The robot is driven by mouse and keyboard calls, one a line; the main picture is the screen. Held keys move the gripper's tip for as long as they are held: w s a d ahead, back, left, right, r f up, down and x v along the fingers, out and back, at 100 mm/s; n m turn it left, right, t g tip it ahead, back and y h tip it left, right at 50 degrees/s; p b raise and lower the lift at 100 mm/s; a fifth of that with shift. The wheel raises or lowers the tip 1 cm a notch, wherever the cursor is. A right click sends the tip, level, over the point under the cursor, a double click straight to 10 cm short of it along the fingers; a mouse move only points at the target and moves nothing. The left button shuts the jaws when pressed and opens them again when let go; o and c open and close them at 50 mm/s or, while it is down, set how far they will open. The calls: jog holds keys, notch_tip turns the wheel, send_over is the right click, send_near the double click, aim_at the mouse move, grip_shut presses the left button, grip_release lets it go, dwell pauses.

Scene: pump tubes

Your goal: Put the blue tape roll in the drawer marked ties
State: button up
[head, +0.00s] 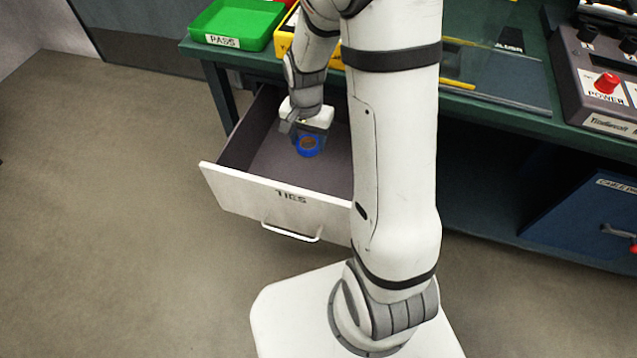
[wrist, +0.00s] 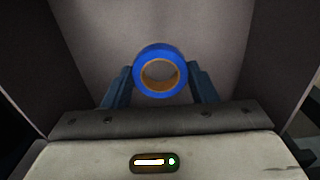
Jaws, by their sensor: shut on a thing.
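The blue tape roll (head: 308,146) has a brown core and is inside the opening of the drawer marked TIES (head: 285,203), which is pulled out. In the wrist view the roll (wrist: 160,71) sits between the two fingers of my gripper (wrist: 160,84), which is shut on it. The drawer's grey floor (wrist: 225,25) and side walls surround the gripper there. I cannot tell whether the roll touches the drawer floor. My arm hides the right part of the drawer in the head view.
The green bench (head: 560,128) stands above the drawer, with a green PASS tray (head: 238,22) on its left end. A power unit with a red knob (head: 606,84) is at the right. A blue cabinet (head: 590,215) is below it. The floor at left is clear.

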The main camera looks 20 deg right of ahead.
jog(key=m+b, duration=0.2)
jog(key=b, duration=0.4)
send_over(311, 184)
jog(key=s, duration=0.2)
notch_tip(311, 184, down, 7)
jog(key=f+b, duration=0.1)
jog(key=f, duration=0.2)
jog(key=f+b, duration=0.2)
jog(key=f, duration=0.1)
jog(key=f+b, duration=0.1)
jog(key=f, duration=0.2)
jog(key=shift+a+f, duration=0.25)
jog(key=shift+f, duration=0.1)
jog(key=shift+f+b, duration=0.15)
jog(key=shift+b, duration=0.2)
jog(key=o, duration=1)
jog(key=shift+c, duration=0.2)
